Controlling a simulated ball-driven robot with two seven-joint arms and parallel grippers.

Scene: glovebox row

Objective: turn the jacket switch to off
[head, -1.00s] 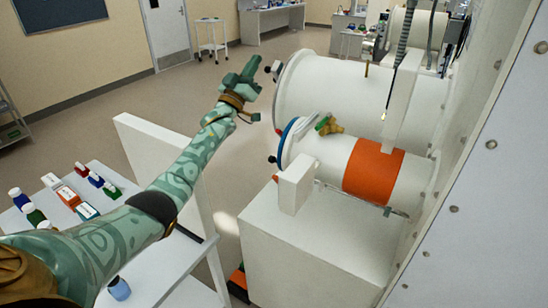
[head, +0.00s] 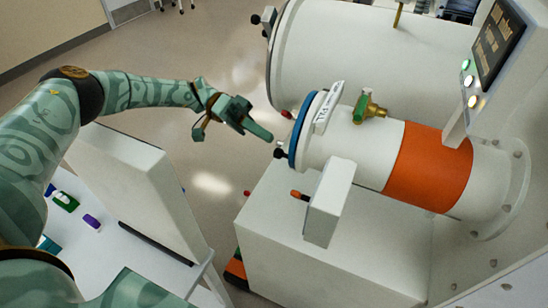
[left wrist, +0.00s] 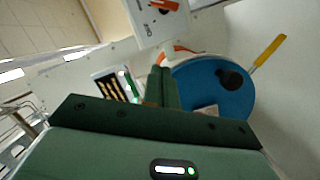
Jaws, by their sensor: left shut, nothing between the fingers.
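The small white chamber (head: 360,155) wears an orange jacket band (head: 428,168). A white box (head: 328,203) stands in front of it, with an orange lever (head: 299,195) sticking out of its left face. I take this for the jacket switch; its label is not readable. In the left wrist view the box (left wrist: 150,28) and its orange lever (left wrist: 163,6) are at the top, partly cut off. My left gripper (head: 268,136) is shut and empty, left of the chamber's blue-rimmed door and apart from the lever. Its fingers (left wrist: 162,88) show together in the wrist view. My right gripper is out of view.
The blue round door (left wrist: 205,95) with a black knob is close to my left fingers. A brass valve (head: 370,108) and a tag (head: 328,108) sit on the chamber. A panel with lit buttons (head: 471,101) is right. A white upright board (head: 125,185) stands below my left arm.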

